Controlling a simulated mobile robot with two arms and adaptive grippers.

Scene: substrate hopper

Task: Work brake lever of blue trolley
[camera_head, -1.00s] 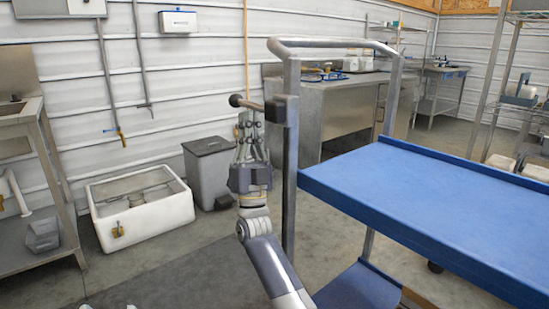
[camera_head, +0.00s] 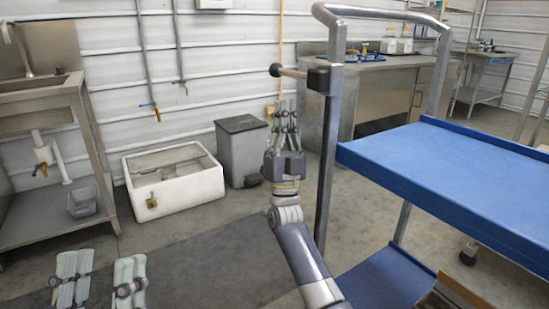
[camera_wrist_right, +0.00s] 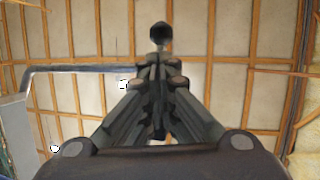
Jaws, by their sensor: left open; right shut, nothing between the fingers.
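The blue trolley (camera_head: 450,175) stands at the right of the head view, with a grey tube frame. Its brake lever (camera_head: 295,73), a short rod with a dark round knob, sticks out leftward from a black block on the near post. My right gripper (camera_head: 287,102) is shut and empty, pointing up just below the lever, with a visible gap in the picture. In the right wrist view the dark knob (camera_wrist_right: 162,36) shows just beyond my shut fingertips (camera_wrist_right: 158,62). My left gripper (camera_head: 99,268) is open and empty at the bottom left, far from the trolley.
A white tub (camera_head: 175,187) and a grey bin (camera_head: 241,150) stand on the floor behind my right gripper. A metal sink bench (camera_head: 40,95) is at the left. A steel cabinet (camera_head: 375,95) stands behind the trolley.

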